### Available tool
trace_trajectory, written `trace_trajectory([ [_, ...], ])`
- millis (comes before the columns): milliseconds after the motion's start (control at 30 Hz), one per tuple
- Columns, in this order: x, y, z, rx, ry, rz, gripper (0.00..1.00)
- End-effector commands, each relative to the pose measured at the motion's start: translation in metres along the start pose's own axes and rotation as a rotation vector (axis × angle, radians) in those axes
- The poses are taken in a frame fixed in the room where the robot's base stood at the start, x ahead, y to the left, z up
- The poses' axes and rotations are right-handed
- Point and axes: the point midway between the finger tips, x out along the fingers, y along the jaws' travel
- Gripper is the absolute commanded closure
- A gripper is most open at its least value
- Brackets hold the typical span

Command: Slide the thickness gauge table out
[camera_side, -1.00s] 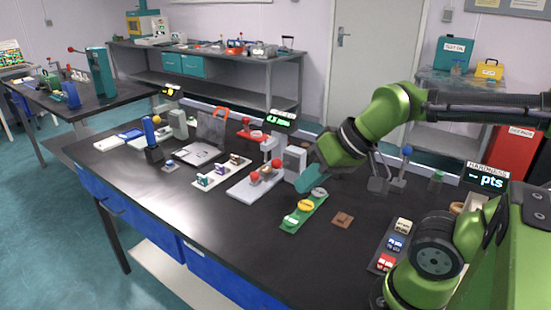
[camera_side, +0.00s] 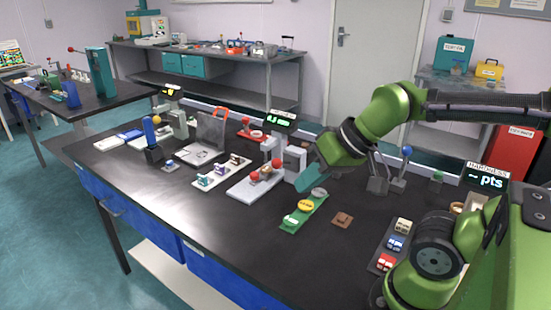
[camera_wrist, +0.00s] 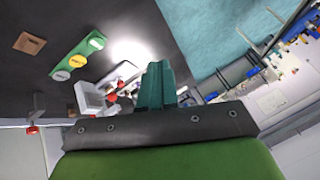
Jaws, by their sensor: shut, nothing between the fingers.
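The thickness gauge (camera_side: 295,160) is a grey and white stand with a dark display (camera_side: 281,119) on top, near the middle of the bench. Its light grey table (camera_side: 243,187) lies low at the front, with red knobs (camera_side: 254,177) around it. In the wrist view, a grey-white body (camera_wrist: 92,98) and red parts show left of the fingers, partly hidden. My gripper (camera_side: 304,184) points down and left, just right of the gauge in the side view. Its teal fingers (camera_wrist: 156,85) are together and empty. I cannot tell whether they touch the gauge.
A green strip with round discs (camera_side: 304,211) lies in front of my gripper, with a brown square (camera_side: 342,219) to its right. Small samples on a white tray (camera_side: 222,172) stand left of the gauge. Levers (camera_side: 400,170) stand behind right.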

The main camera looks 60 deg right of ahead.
Motion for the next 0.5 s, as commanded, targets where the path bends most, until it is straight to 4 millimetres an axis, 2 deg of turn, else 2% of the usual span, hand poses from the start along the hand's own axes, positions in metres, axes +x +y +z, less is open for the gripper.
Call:
trace_trajectory([
  [267, 0.000, 0.000, 0.000, 0.000, 0.000, 0.000, 1.00],
  [367, 0.001, 0.001, 0.000, 0.003, -0.004, 0.003, 0.88],
  [500, 0.015, 0.008, -0.003, 0.034, -0.058, 0.035, 0.66],
])
